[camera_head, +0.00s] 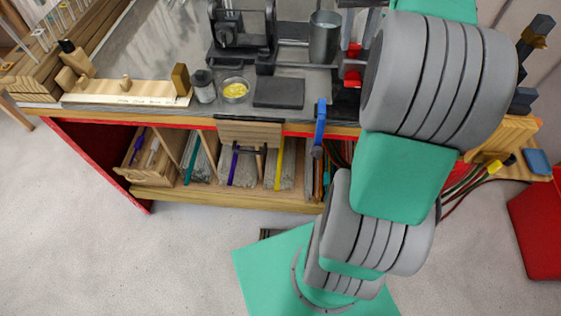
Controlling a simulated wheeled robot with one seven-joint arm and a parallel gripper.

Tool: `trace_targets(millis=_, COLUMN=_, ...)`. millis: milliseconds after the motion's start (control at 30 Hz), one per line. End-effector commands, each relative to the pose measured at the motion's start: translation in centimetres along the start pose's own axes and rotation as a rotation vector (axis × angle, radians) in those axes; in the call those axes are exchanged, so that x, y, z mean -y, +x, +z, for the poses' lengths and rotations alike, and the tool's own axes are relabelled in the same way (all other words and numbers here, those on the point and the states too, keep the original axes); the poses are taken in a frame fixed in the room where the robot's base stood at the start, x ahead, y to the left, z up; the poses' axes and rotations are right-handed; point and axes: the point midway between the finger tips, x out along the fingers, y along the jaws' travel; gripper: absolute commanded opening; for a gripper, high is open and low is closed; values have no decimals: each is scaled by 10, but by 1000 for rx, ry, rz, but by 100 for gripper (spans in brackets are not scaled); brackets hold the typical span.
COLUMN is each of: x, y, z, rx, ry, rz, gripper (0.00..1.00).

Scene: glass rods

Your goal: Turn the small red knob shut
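A small red part (354,50) shows at the right end of the bench top, just left of my arm, with more red just below it. It may be the small red knob, but my arm covers part of this spot and I cannot tell its shape or how far it is turned. My green and grey arm rises along the right side and passes out at the top edge. I cannot make out my gripper in this view.
The metal bench top (150,45) holds a black fixture (243,35), a grey cylinder (324,38), a dark block (279,93) and a dish of yellow material (235,90). A wooden rack (50,50) with glass rods stands at left. The floor in front is mostly clear.

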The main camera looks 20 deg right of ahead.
Motion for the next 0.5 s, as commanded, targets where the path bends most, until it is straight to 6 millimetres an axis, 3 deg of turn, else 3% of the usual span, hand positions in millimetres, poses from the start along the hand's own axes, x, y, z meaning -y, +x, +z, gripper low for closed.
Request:
trace_targets(millis=67, x=0, y=2, z=-1, rx=-2, ry=-112, rz=20, gripper=32)
trace_targets(millis=100, x=0, y=-18, z=0, rx=-2, ry=-101, rz=18, gripper=32)
trace_targets(millis=333, x=2, y=-60, z=0, rx=0, ry=-96, rz=16, gripper=32)
trace_targets(millis=500, x=2, y=-70, z=-1, rx=-1, ry=-94, rz=21, gripper=32)
